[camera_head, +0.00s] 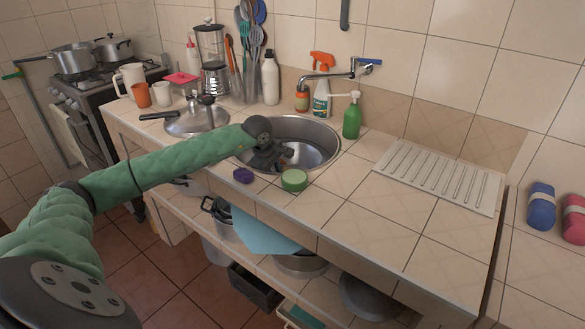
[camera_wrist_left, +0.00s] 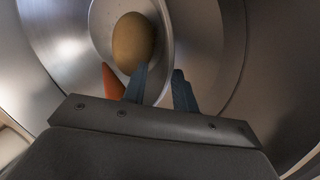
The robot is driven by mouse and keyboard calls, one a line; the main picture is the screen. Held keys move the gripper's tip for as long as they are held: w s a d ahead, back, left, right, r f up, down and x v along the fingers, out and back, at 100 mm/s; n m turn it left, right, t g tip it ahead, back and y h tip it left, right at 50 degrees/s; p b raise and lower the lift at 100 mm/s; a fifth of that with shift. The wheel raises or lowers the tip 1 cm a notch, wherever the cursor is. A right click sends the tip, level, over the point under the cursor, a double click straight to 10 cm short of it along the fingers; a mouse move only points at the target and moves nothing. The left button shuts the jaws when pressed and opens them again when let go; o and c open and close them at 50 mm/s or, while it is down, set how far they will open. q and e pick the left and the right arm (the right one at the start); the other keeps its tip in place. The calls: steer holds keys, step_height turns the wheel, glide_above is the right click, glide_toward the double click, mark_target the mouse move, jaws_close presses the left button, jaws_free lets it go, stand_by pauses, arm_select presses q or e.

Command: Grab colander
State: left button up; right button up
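My left gripper (camera_head: 272,158) reaches down into the round steel sink (camera_head: 325,150). In the left wrist view, my left gripper (camera_wrist_left: 161,72) has its two blue-grey fingers apart. A shiny metal bowl shape (camera_wrist_left: 160,20), which may be the colander, lies in the sink, and its rim appears to pass between the fingers. I cannot tell whether they touch it. A round brown-yellow item (camera_wrist_left: 133,42) and an orange carrot-like item (camera_wrist_left: 112,84) lie at the bowl. In the head view the gripper hides most of this. My right gripper is not in view.
A faucet (camera_head: 330,76) and a green soap bottle (camera_head: 352,118) stand behind the sink. A lidded pan (camera_head: 195,122) is to its left. A green sponge (camera_head: 294,180) and a purple item (camera_head: 243,175) lie at the front edge. The counter front right is clear.

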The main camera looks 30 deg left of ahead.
arm_select(q)
jaws_close()
steer(key=shift+r, duration=0.1)
steer(key=shift+r, duration=0.1)
